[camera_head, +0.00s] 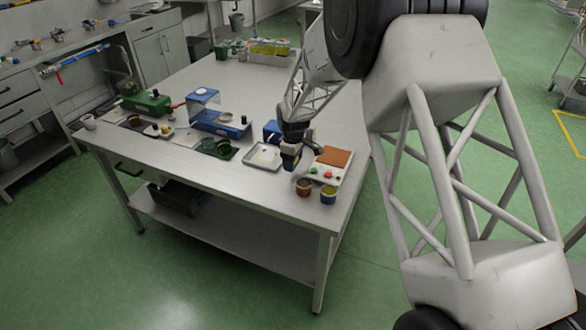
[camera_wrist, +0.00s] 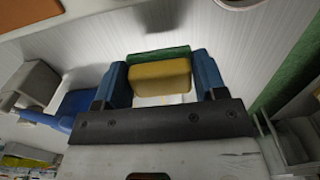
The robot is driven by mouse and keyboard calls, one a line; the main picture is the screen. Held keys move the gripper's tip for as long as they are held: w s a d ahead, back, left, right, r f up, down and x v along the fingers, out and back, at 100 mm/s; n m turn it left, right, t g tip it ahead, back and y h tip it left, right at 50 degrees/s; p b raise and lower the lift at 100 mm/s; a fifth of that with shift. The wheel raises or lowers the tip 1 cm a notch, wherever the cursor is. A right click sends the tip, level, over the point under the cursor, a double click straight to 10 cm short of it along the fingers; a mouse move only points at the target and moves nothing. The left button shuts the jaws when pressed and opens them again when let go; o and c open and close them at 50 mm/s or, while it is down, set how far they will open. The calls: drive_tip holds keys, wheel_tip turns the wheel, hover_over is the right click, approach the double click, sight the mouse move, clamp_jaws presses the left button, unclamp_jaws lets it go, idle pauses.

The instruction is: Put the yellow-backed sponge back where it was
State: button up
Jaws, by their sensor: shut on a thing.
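The sponge (camera_wrist: 160,80) is between the two blue fingers of my gripper (camera_wrist: 163,82) in the wrist view, with a yellow face toward the camera and a green layer (camera_wrist: 158,53) behind it. My gripper is shut on it. In the head view my gripper (camera_head: 290,160) is low over the near part of the metal table, between a white tray (camera_head: 263,165) and a board with a brown pad (camera_head: 334,156). The sponge is hard to make out there. I cannot tell whether it touches the table.
Two small pots, one brown (camera_head: 304,188) and one blue with yellow (camera_head: 328,196), stand near the front edge of the table (camera_head: 250,190). A dark green dish (camera_head: 216,148), a blue device (camera_head: 220,123) and a green machine (camera_head: 147,103) stand to the left. The table's middle back is clear.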

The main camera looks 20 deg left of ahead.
sight(293, 174)
drive_tip(key=shift+f, duration=1.85)
drive_tip(key=shift+f, duration=0.15)
drive_tip(key=o, duration=1)
drive_tip(key=shift+c, duration=0.2)
wheel_tip(293, 174, up, 12)
drive_tip(key=shift+r, duration=0.15)
